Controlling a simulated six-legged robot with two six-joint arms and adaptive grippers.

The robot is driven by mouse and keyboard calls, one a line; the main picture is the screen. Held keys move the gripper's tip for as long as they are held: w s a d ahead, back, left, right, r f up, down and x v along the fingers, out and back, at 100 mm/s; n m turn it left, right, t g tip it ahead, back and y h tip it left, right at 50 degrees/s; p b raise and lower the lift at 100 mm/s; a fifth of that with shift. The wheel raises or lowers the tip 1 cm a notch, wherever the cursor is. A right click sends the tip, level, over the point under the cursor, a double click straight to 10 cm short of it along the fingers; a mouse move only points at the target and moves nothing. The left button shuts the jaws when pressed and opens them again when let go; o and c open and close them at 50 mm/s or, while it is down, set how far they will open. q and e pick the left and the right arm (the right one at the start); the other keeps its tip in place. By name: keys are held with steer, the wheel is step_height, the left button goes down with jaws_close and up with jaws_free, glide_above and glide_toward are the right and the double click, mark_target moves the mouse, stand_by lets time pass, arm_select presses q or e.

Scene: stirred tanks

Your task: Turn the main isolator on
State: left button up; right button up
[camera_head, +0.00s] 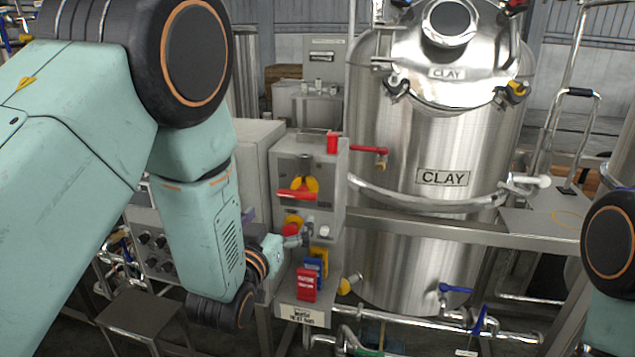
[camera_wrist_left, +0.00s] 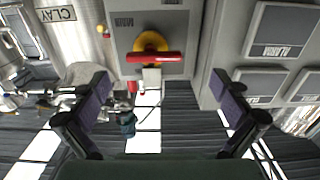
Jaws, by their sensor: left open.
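The main isolator (camera_head: 303,185) is a red bar handle over a yellow disc on the front of a grey box (camera_head: 335,190). Its red handle lies about level in the head view. In the wrist view, which looks turned over, the red handle (camera_wrist_left: 153,57) also lies level across the disc. My right gripper is out of view.
A second red-and-yellow control (camera_head: 292,224) sits just below, partly behind my gripper. Red and blue padlocks (camera_head: 306,284) hang lower. The steel CLAY tank (camera_head: 440,235) stands to the right, with a rail in front.

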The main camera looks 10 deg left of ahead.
mark_target(295, 196)
arm_select(q)
steer(key=shift+w+d+r, duration=0.65)
steer(key=shift+w+d, duration=0.15)
steer(key=shift+d, duration=0.1)
steer(key=w, duration=0.4)
steer(key=w+p, duration=0.1)
steer(key=w, duration=0.1)
steer(key=shift+a+f, duration=0.15)
steer(key=shift+a, duration=0.25)
steer(key=shift+w+d, duration=0.25)
steer(key=shift+w, duration=0.1)
steer(key=shift+a, duration=0.3)
steer(key=shift+c, duration=0.8)
steer(key=shift+d, duration=0.3)
steer(key=c, duration=0.5)
steer(key=shift+a, duration=0.15)
steer(key=c, duration=0.4)
